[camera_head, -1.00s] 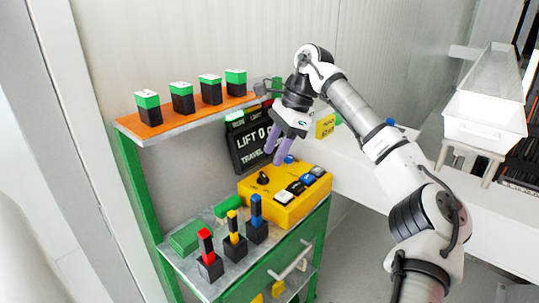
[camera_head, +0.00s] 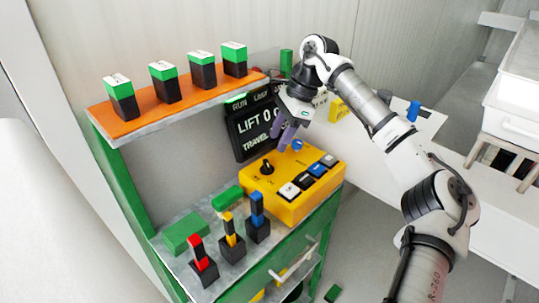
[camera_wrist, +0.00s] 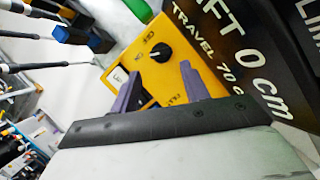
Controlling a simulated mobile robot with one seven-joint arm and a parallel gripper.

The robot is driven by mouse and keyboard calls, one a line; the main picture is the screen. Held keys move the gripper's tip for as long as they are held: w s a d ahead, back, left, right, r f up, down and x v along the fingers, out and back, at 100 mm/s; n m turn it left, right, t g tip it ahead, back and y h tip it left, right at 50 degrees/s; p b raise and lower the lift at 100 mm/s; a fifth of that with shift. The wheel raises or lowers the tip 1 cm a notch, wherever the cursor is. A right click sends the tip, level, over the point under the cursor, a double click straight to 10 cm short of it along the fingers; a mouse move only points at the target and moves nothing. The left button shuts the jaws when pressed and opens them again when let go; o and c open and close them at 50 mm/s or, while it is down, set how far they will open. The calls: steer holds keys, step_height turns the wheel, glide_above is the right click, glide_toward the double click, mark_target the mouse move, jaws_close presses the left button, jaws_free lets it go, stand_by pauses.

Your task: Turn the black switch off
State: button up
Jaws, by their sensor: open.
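The black switch (camera_head: 267,168) is a rotary knob on the top left of a yellow control box (camera_head: 320,197). In the wrist view the black switch (camera_wrist: 160,53) shows beyond my fingers, with small lettering around it; I cannot read its setting surely.
A black display sign (camera_head: 255,128) reading LIFT stands close behind the box and gripper. Red, yellow and blue levers (camera_head: 232,230) stand in front left. An orange shelf (camera_head: 135,127) with several green-black blocks is above left. A white table (camera_head: 400,122) lies to the right.

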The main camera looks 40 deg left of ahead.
mark_target(267, 163)
steer(key=p+x, duration=0.1)
steer(key=x, duration=0.6)
steer(key=shift+s+f, duration=0.1)
steer(key=shift+f, duration=0.05)
steer(key=c, duration=0.7)
